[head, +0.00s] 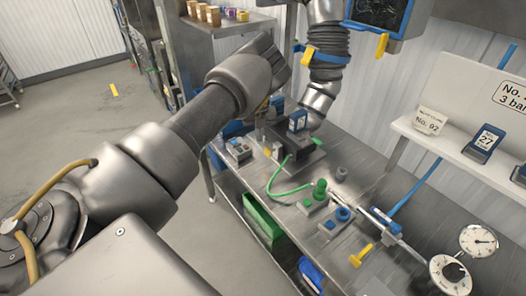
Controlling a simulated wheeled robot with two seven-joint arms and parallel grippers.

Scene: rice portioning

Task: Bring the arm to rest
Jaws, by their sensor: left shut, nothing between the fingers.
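My left arm comes in from the lower left and reaches across the picture, above the floor and the near left corner of the steel bench (385,190). Its far end, with my left gripper (282,62), is near the top middle, beside a corrugated hose (328,68) with a silver spout. The fingers are small and hard to make out; the gripper is shut and holds nothing. Whether it touches the hose cannot be told. My right gripper is not in view.
A shelf (455,160) is at right. A green bin (263,221) sits below.

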